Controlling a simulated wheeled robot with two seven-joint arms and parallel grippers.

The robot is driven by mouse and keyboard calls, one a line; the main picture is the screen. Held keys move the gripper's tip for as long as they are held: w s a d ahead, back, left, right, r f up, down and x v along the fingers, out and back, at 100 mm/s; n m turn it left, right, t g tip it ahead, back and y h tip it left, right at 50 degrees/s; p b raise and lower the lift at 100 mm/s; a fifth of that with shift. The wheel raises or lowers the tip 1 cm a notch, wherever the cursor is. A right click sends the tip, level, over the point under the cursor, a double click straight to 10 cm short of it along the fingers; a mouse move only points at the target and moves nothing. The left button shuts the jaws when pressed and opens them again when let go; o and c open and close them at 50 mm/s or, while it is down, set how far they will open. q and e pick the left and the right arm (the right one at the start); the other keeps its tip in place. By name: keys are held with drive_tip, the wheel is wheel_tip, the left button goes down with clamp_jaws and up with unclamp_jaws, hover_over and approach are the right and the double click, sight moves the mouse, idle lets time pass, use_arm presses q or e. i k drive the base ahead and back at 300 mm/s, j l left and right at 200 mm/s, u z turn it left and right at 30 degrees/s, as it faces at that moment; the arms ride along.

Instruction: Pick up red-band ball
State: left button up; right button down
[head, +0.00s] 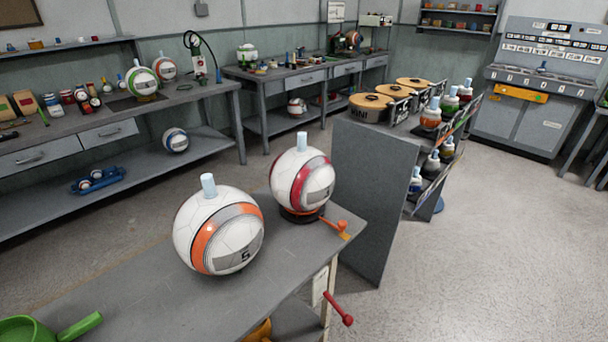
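The red-band ball (283,170) is white with a dark red band and a grey panel. It has a pale blue peg on top and sits on a dark round base near the far right end of the grey bench (130,300). An orange-band ball (187,226) with a similar peg stands on the same bench, nearer and to the left. Its lower grey panel bears a dark mark. Neither of my grippers shows in the head view.
An orange lever (338,226) sticks out beside the red-band ball. A red-handled lever (340,310) juts below the bench edge. A grey upright panel (372,190) stands just right of the bench. A green handled object (82,326) lies front left.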

sight(301, 177)
drive_tip(key=i+l, duration=0.2)
drive_tip(key=l, duration=0.2)
drive_tip(key=i+l+u, duration=0.15)
drive_tip(key=l, duration=0.2)
drive_tip(key=i+l, duration=0.15)
drive_tip(key=l, duration=0.25)
drive_tip(key=i+l+u, duration=0.15)
drive_tip(key=l, duration=0.25)
